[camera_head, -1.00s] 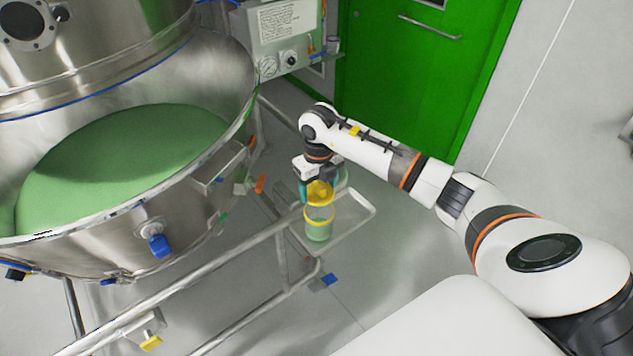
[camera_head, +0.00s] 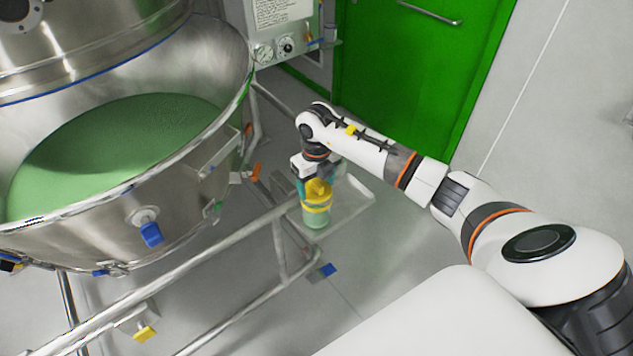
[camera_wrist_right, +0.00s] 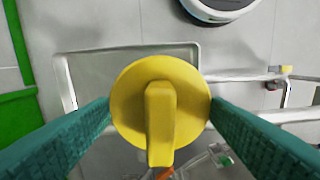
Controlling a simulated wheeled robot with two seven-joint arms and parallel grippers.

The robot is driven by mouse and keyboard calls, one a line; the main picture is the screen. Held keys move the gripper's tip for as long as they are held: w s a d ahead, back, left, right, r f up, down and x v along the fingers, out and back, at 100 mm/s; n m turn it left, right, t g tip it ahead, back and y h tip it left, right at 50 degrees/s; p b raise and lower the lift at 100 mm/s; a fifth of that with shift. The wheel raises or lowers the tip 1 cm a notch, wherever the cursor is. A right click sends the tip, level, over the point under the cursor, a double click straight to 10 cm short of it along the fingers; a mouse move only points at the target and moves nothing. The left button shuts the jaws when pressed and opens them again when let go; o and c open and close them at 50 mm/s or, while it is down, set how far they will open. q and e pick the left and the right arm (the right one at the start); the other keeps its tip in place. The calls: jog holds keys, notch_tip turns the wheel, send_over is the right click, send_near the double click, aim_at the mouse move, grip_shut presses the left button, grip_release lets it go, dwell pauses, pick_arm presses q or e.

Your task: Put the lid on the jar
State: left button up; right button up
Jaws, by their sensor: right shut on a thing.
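The yellow lid (camera_head: 317,190) with a raised bar handle is held by my right gripper (camera_head: 316,184), which is shut on it. In the right wrist view the lid (camera_wrist_right: 160,105) fills the space between the two teal fingers (camera_wrist_right: 160,118). The jar (camera_head: 316,217), clear with green contents and a yellow rim, stands upright on a small tray (camera_head: 352,207). The lid is right over the jar's mouth, at or very close to the rim; I cannot tell whether it is fully seated. In the wrist view the lid hides the jar. My left gripper is not in view.
A large steel vessel (camera_head: 200,150) with green powder (camera_head: 110,150) stands at left. A metal rail (camera_head: 190,265) runs beside the tray. A control box (camera_head: 285,25) and a green door (camera_head: 420,80) are behind. The tray is bare right of the jar.

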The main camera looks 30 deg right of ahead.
aim_at(317, 182)
jog(key=shift+f+b, duration=0.8)
jog(key=shift+f, duration=0.2)
dwell(0.7)
jog(key=o, duration=1)
jog(key=shift+o, duration=0.2)
jog(key=shift+r, duration=0.15)
notch_tip(317, 182, up, 12)
jog(key=shift+f+b, duration=0.1)
jog(key=shift+b, duration=0.35)
